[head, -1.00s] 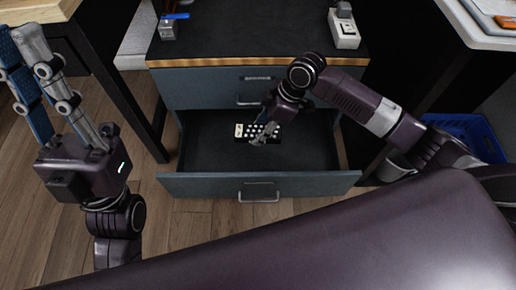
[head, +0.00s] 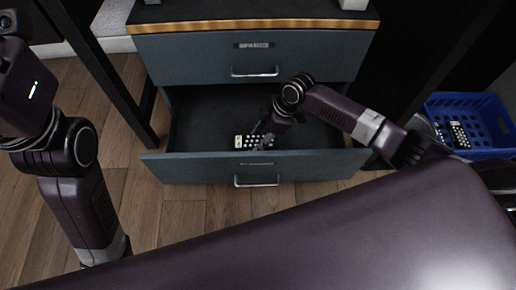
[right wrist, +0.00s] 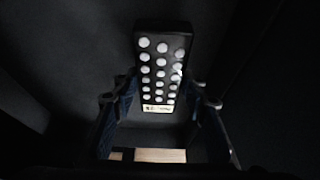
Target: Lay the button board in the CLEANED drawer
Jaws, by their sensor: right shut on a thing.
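The button board (head: 250,142) is a small black slab with rows of white buttons and a pale label strip at one end. In the head view it is inside the open lower drawer (head: 205,120), close behind the front panel. The drawer's label is too small to read. My right gripper (head: 262,139) reaches down into the drawer and is shut on the board. In the right wrist view the board (right wrist: 162,65) sits between the two fingers of the gripper (right wrist: 160,97). I cannot tell whether it touches the drawer floor. My left gripper (head: 10,22) is mostly cut off at the upper left.
A shut upper drawer (head: 190,60) with a label lies above the open one. A blue crate (head: 490,115) at the right holds a similar item with white buttons (head: 457,135). The open drawer otherwise looks empty. Dark table legs flank the cabinet.

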